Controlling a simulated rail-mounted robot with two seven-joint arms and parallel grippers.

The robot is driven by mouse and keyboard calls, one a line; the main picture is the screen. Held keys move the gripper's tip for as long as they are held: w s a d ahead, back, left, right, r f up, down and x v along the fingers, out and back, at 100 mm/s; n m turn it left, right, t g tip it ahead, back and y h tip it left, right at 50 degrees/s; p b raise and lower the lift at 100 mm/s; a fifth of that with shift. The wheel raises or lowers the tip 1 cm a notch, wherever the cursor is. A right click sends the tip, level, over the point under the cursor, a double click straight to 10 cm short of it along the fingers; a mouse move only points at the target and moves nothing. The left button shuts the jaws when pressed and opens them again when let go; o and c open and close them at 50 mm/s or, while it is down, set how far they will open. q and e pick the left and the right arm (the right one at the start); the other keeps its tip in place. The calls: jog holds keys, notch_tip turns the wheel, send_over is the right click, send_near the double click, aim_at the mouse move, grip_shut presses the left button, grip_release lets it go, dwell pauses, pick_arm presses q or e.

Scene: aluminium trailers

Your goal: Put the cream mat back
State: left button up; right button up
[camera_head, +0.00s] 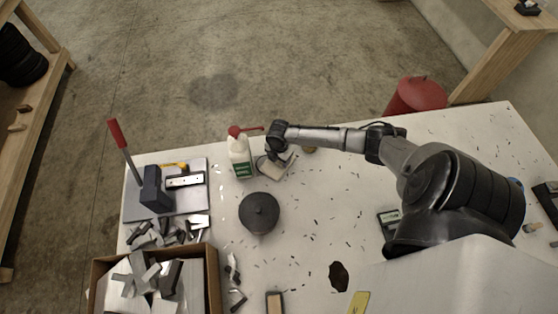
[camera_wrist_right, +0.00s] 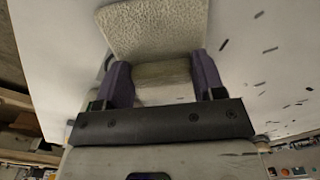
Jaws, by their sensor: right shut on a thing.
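The cream mat (camera_head: 272,169) shows under my right gripper (camera_head: 277,157) at the back of the white table in the head view, partly hidden by the gripper. In the right wrist view the mat (camera_wrist_right: 155,25) has a rough, pebbled face and sticks out past the fingers. My right gripper (camera_wrist_right: 163,85) is shut on it, with a pale, smoother part between the two purple finger pads. I cannot tell whether the mat touches the table. My left gripper is not in view.
A white bottle with a red top (camera_head: 240,158) stands just left of the right gripper. A dark round lidded thing (camera_head: 259,213) stands nearer me. A lever press (camera_head: 152,188) and a box of metal scraps (camera_head: 212,280) are at the left. The middle is strewn with small dark shavings.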

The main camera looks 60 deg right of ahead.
jog(key=shift+f, duration=0.1)
jog(key=shift+f, duration=0.15)
jog(key=o, duration=0.9)
